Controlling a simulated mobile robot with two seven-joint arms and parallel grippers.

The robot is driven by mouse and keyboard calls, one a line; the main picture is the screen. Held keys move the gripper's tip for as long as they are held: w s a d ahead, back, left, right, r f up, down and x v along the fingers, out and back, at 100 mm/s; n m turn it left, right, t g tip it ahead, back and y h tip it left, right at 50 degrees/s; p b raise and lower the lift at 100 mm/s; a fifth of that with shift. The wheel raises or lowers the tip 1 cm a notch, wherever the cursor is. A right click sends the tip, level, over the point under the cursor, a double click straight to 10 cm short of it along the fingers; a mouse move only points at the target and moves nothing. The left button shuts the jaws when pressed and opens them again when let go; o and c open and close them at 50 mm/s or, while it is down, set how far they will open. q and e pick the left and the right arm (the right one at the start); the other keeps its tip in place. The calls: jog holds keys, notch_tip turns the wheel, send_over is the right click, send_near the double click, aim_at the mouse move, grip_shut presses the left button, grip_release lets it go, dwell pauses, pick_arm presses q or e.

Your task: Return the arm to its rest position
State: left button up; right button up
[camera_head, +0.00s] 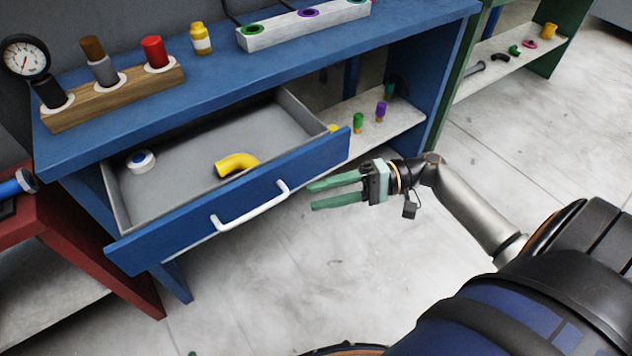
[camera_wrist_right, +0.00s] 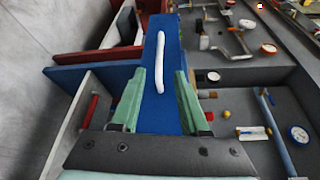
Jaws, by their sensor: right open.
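My right gripper (camera_head: 312,195) is open and empty, with two green fingers pointing left toward the white drawer handle (camera_head: 250,207). A gap shows between the fingertips and the handle. In the right wrist view the open fingers (camera_wrist_right: 155,88) show on either side of the blue drawer front, with the white handle (camera_wrist_right: 160,62) beyond them. My right arm (camera_head: 470,210) reaches in from the right. The blue drawer (camera_head: 230,215) stands open under the workbench. My left gripper is not in view.
In the drawer lie a yellow bent pipe (camera_head: 236,163) and a white-and-blue round item (camera_head: 140,161). The blue bench (camera_head: 215,75) carries a wooden block (camera_head: 115,95) with cylinders, a gauge (camera_head: 24,57) and a yellow bottle (camera_head: 201,38). A red table (camera_head: 60,235) stands left. Floor in front is clear.

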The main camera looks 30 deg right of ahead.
dwell(0.3)
jog(key=s+a+f+n+h, duration=0.2)
jog(key=s+a+f+h, duration=0.1)
jog(key=f, duration=0.4)
jog(key=s+a+f+n+h, duration=0.1)
jog(key=s+a+f+h, duration=0.1)
jog(key=f+h, duration=0.35)
jog(key=s+a+f+n+h, duration=0.2)
jog(key=s+a+f, duration=0.1)
jog(key=f, duration=0.5)
pick_arm(q)
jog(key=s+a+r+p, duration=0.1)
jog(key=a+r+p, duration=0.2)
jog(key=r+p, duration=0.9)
jog(key=p, duration=0.4)
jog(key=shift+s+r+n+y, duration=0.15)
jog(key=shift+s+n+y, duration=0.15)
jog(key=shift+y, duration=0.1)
pick_arm(e)
notch_tip(320, 180, up, 15)
jog(key=s+n+t+h, duration=0.1)
jog(key=n+t+h, duration=0.2)
jog(key=shift+s+d+r+t, duration=0.15)
jog(key=shift+s+d+t, duration=0.05)
jog(key=shift+d+t, duration=0.1)
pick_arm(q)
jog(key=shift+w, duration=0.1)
